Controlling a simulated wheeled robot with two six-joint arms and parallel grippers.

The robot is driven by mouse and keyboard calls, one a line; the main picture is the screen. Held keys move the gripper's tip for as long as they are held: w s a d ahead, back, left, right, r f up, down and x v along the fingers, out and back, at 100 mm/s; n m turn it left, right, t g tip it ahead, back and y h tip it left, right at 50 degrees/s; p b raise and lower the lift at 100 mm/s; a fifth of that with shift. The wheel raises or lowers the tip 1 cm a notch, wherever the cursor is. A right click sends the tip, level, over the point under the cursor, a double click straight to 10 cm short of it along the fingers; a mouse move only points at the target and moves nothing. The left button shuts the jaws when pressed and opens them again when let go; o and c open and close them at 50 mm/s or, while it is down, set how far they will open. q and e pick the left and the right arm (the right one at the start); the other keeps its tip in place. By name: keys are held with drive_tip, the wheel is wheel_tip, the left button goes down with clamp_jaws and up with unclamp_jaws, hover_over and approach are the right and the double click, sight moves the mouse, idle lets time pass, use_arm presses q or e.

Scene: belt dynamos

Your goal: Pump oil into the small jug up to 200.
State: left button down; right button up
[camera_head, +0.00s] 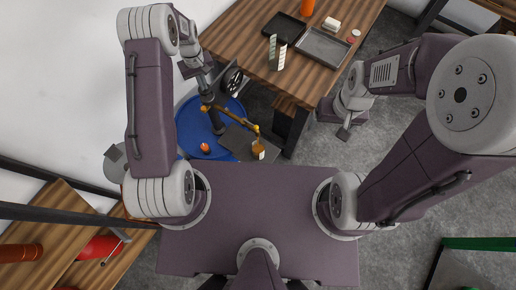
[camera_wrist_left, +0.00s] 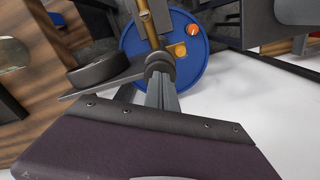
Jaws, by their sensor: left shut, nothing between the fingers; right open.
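A blue drum (camera_head: 188,128) stands left of the workbench with a dark pump and a brass spout pipe (camera_head: 240,118) on top. The drum also shows in the left wrist view (camera_wrist_left: 205,62). A small jug with amber contents (camera_head: 258,152) sits at the edge of a dark grey stand (camera_head: 238,139), below the spout's end. The jug's markings are too small to read. My left gripper (camera_head: 206,92) is shut and empty by the top of the pump; its fingers (camera_wrist_left: 160,84) are together beside the pump's dark hub. My right gripper (camera_head: 344,131) is open and empty, away from the drum.
The wooden workbench (camera_head: 240,35) holds a black tray (camera_head: 283,27), a grey tray (camera_head: 322,47), an orange cylinder (camera_head: 308,7) and small parts. A dark spoked wheel (camera_head: 232,80) is close to my left gripper. Wooden shelving with red cylinders is at lower left.

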use_arm(q)
drive_tip(key=shift+f+b, duration=0.3)
drive_tip(key=shift+f, duration=0.3)
drive_tip(key=shift+r, duration=0.1)
wheel_tip(320, 180, up, 8)
drive_tip(key=p, duration=0.6)
drive_tip(key=shift+r, duration=0.2)
wheel_tip(320, 180, up, 9)
drive_tip(key=b, duration=0.3)
idle(0.5)
